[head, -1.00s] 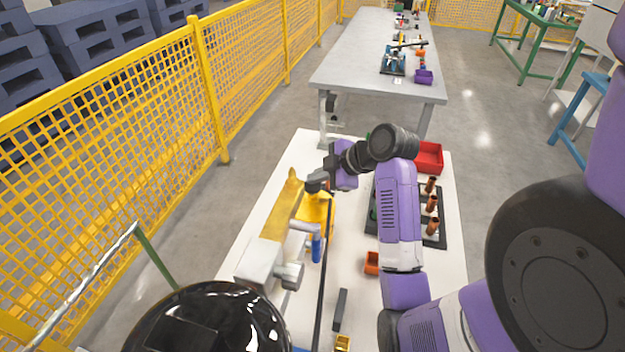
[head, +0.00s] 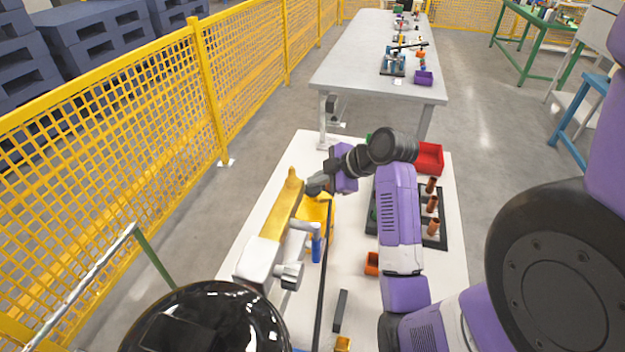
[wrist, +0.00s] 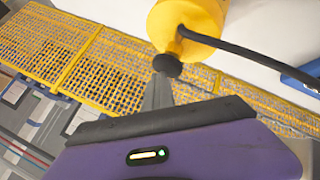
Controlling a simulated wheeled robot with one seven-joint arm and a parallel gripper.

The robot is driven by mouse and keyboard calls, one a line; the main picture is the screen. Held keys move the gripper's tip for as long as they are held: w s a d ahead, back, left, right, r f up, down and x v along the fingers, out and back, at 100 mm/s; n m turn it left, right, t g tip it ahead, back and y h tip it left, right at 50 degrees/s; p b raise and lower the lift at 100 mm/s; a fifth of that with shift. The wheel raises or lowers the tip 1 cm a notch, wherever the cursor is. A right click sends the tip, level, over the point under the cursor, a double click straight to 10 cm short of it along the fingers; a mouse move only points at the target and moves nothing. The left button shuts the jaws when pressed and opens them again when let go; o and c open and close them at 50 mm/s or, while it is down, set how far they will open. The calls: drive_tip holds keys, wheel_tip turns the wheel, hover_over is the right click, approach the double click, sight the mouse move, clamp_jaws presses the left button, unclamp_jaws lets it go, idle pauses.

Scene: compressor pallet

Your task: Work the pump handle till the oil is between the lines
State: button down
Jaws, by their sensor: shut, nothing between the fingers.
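The yellow pump body (head: 281,213) stands on the white table, with a grey block (head: 257,260) at its near end. A long black bar (head: 322,285) runs from beside the yellow part toward the near edge. In the wrist view a round black knob (wrist: 167,65) sits in front of a yellow cylinder (wrist: 190,22), with a black curved rod or hose (wrist: 250,62) leaving it. My gripper (head: 314,187) is at the far end of the pump; in the wrist view its shut fingers (wrist: 158,88) point at the knob, close to or touching it. No oil level or lines can be made out.
A blue upright piece (head: 316,247) stands beside the pump. A dark rack with copper-coloured cylinders (head: 432,204), a red bin (head: 429,157) and a small orange bin (head: 372,263) lie to the right. Yellow mesh fencing (head: 110,130) runs along the left.

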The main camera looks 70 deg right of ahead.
sight(316, 189)
drive_tip(key=shift+r+p, duration=1.9)
drive_tip(key=shift+r, duration=0.15)
wheel_tip(316, 189, up, 5)
drive_tip(key=p, duration=0.4)
idle(0.3)
